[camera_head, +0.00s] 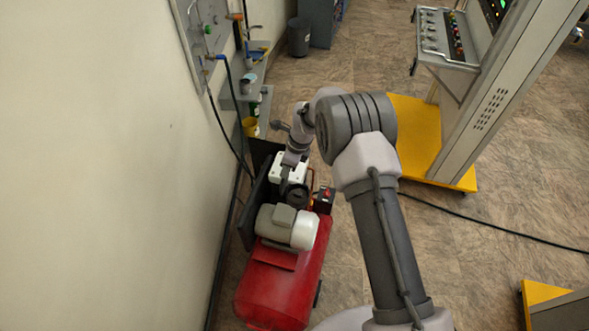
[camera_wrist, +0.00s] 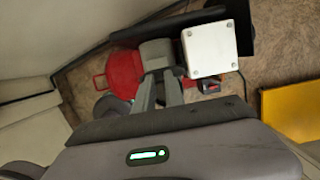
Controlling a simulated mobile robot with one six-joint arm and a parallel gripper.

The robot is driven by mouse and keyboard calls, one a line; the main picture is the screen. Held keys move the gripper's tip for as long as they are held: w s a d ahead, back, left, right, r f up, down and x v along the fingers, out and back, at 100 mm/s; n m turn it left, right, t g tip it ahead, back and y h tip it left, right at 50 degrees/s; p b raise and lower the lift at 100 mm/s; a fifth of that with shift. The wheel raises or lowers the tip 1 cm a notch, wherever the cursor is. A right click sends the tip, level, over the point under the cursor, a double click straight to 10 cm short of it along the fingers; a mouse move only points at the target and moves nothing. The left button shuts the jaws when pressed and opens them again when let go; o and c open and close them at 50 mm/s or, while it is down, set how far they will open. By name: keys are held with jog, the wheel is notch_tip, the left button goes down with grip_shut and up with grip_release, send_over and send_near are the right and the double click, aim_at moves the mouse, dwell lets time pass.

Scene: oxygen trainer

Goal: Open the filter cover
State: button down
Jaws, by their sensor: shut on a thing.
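A red compressor (camera_head: 281,287) stands on the floor by the wall, with a white block (camera_head: 284,172) at its far end. My gripper (camera_head: 292,159) reaches down to this end from above. In the wrist view, my gripper's grey fingers (camera_wrist: 161,75) are close together and shut on a grey part beside the white block (camera_wrist: 210,48). This part seems to be the filter cover, but its outline blends with the fingers. Whether the cover is open or closed cannot be told. The red tank (camera_wrist: 123,69) shows behind the fingers.
A grey and white motor (camera_head: 287,226) sits on the tank. A black panel (camera_head: 252,205) stands between the compressor and the wall. A small red and black switch box (camera_head: 324,199) is close on the right. A yellow-based cabinet (camera_head: 419,135) stands farther right, with bare floor between.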

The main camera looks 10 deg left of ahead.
jog(key=shift+w+a+b, duration=0.25)
jog(key=shift+a+b, duration=0.4)
jog(key=shift+a, duration=0.6)
jog(key=c, duration=1.4)
grip_release()
jog(key=w+p+v, duration=0.1)
jog(key=v, duration=1.6)
jog(key=shift+s, duration=0.5)
jog(key=shift+r, duration=0.15)
